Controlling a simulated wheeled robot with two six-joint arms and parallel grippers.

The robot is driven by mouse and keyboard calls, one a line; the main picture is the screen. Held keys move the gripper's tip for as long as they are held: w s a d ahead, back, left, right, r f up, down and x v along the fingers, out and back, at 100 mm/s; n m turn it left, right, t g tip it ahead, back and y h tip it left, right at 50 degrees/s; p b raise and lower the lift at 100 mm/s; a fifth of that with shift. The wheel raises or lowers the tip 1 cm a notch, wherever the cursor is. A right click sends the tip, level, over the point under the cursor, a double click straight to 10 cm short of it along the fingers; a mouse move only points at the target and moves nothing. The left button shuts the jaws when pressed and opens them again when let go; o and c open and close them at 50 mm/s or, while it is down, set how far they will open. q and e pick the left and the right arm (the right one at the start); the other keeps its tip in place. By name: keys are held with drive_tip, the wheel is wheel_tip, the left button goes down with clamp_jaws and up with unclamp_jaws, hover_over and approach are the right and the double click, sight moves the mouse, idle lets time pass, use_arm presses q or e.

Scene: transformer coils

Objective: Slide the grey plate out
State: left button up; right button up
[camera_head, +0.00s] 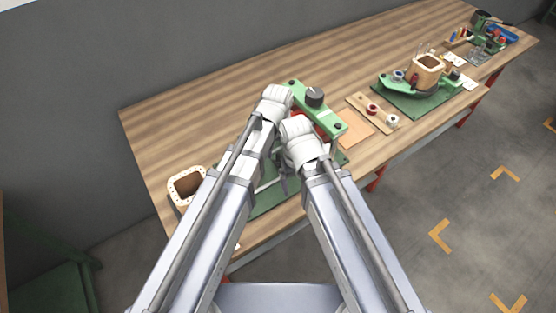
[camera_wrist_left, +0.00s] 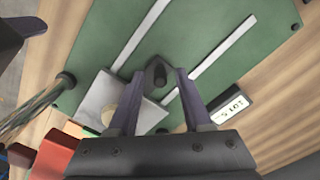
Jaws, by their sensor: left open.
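The grey plate (camera_wrist_left: 103,97) lies on the green base (camera_wrist_left: 205,75) in the left wrist view, with a round tan disc on it. It is partly covered by my left gripper (camera_wrist_left: 158,74). That gripper is open, with a dark upright peg (camera_wrist_left: 157,76) between its fingertips; I cannot tell whether they touch it. In the head view my left gripper (camera_head: 283,182) hangs low between the two arms, mostly hidden, and the grey plate cannot be made out. My right gripper's jaws cannot be made out; dark parts at the wrist view's upper left may belong to it.
Two pale rails (camera_wrist_left: 222,49) run across the green base, with a white label (camera_wrist_left: 231,107) beside it. A green clamp frame (camera_head: 322,108) stands behind my arms; a wooden coil former (camera_head: 186,186) stands left.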

use_arm(q)
drive_tip(key=shift+f, duration=0.45)
drive_tip(key=shift+r, duration=0.1)
drive_tip(key=shift+c, duration=0.3)
clamp_jaws()
idle(0.8)
